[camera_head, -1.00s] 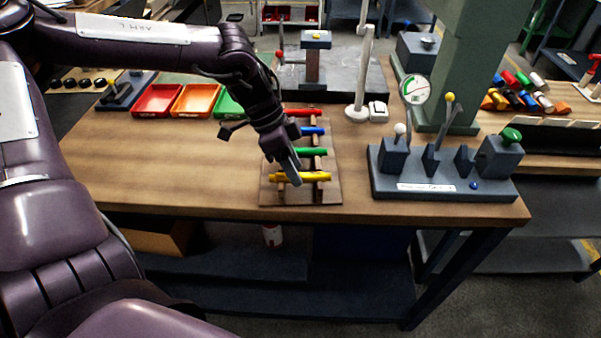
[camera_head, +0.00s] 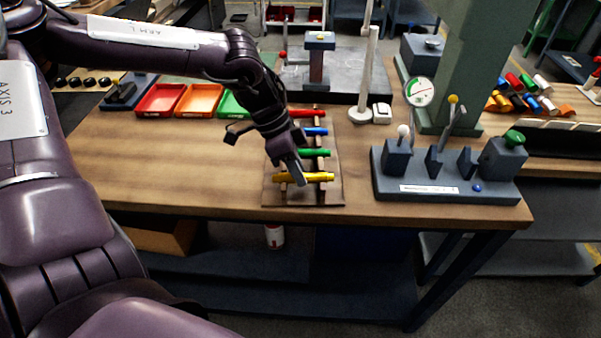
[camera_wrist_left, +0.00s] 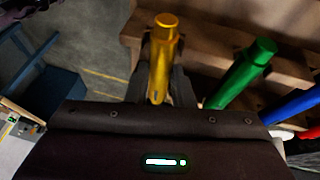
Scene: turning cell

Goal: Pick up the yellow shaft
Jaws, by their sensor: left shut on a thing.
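The yellow shaft (camera_head: 318,177) lies crosswise at the near end of a brown wooden rack (camera_head: 328,199). My left gripper (camera_head: 297,180) is at the shaft from above, shut on it a little left of its middle. In the left wrist view the yellow shaft (camera_wrist_left: 162,60) runs between the two fingers (camera_wrist_left: 160,85). From these views I cannot tell whether the shaft still touches the rack. My right gripper does not show.
Green (camera_head: 314,153), blue (camera_head: 315,132) and red (camera_head: 308,113) shafts lie behind on the same rack. A grey gauge fixture (camera_head: 445,188) stands to the right. Red (camera_head: 160,100), orange (camera_head: 199,100) and green trays are at the back left. The bench left of the rack is clear.

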